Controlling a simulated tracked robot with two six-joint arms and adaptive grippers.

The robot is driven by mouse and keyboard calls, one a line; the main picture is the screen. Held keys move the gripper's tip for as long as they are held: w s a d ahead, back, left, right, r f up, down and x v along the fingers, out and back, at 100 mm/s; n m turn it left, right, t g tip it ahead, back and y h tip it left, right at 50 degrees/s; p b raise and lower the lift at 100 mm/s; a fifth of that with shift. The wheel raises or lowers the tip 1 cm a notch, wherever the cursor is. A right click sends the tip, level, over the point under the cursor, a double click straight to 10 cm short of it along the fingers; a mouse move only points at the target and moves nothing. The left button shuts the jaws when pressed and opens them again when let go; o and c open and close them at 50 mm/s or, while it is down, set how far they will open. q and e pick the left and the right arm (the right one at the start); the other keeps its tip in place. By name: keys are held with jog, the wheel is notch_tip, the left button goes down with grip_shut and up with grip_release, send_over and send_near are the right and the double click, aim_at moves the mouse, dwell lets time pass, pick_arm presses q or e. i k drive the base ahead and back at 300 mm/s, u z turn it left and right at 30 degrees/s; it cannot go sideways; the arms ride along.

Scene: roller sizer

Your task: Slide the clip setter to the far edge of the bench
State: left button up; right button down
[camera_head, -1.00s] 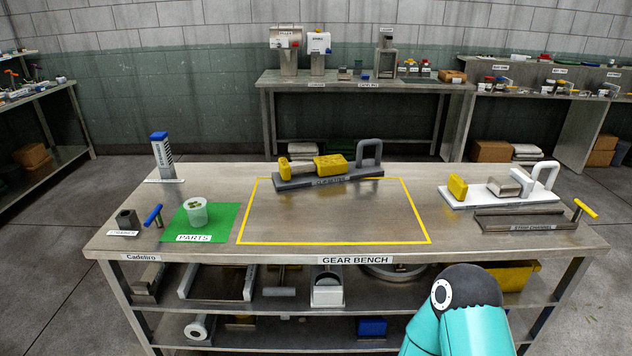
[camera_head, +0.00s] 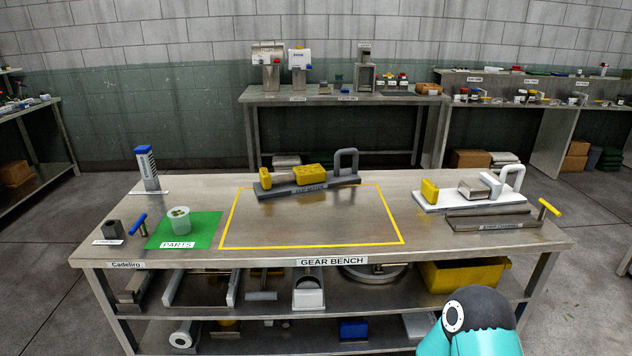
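The clip setter (camera_head: 335,183) is a dark grey device with a labelled base, yellow blocks and a grey loop handle at its right end. It sits at the far edge of the gear bench (camera_head: 310,222), slightly angled, across the back line of the yellow taped outline. No gripper touches it in this view. A teal and black part of one of my arms shows at the bottom right, in front of the bench. Neither of my grippers is in view.
A white device (camera_head: 470,192) with a yellow block and a grey channel (camera_head: 492,219) stand at the right. A green parts mat (camera_head: 207,236) with a cup (camera_head: 180,220), a blue-handled tool (camera_head: 138,223) and a blue-topped dispenser (camera_head: 148,166) are at the left. The taped area is otherwise clear.

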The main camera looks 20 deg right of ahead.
aim_at(312, 176)
jog(key=i, duration=0.85)
jog(key=u, duration=0.2)
jog(key=k, duration=0.9)
jog(key=z, duration=0.2)
jog(key=i, duration=0.9)
jog(key=u, duration=0.05)
